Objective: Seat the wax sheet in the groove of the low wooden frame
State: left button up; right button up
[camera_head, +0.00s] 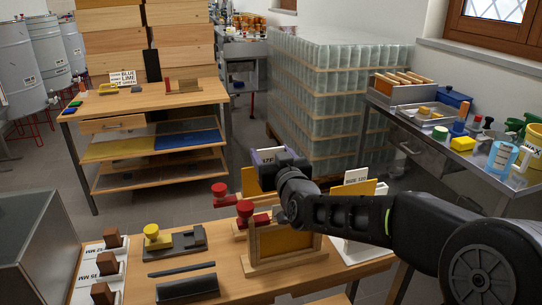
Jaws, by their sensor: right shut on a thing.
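The low wooden frame (285,267) stands on the near wooden table, with upright posts at its two ends. A yellow-orange wax sheet (282,243) shows upright between the posts. I cannot see whether its lower edge sits in the groove. My right gripper (277,172) is above and behind the frame, its arm reaching in from the right. It is shut, seemingly on the wax sheet; my wrist hides the fingertips and the contact. More yellow sheet material shows left of the gripper (244,179) and right of the arm (366,187). My left gripper is not in view.
A yellow-knobbed tool (152,234), dark bars (187,287) and brown-handled blocks (103,293) lie further left. A "SIZE 120" card (356,176) stands behind my arm. A cluttered bench (430,155) is at right.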

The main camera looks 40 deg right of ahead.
jog(key=shift+b, duration=0.55)
dwell(1.2)
jog(key=shift+f+b, duration=1.7)
jog(key=shift+b, duration=0.1)
jog(key=shift+r, duration=0.2)
jog(key=shift+r+p, duration=0.95)
jog(key=shift+r, duration=0.25)
jog(key=shift+b, duration=0.65)
dwell(1.1)
jog(key=shift+f+b, duration=0.9)
jog(key=shift+f, duration=0.05)
jog(key=o, duration=1.9)
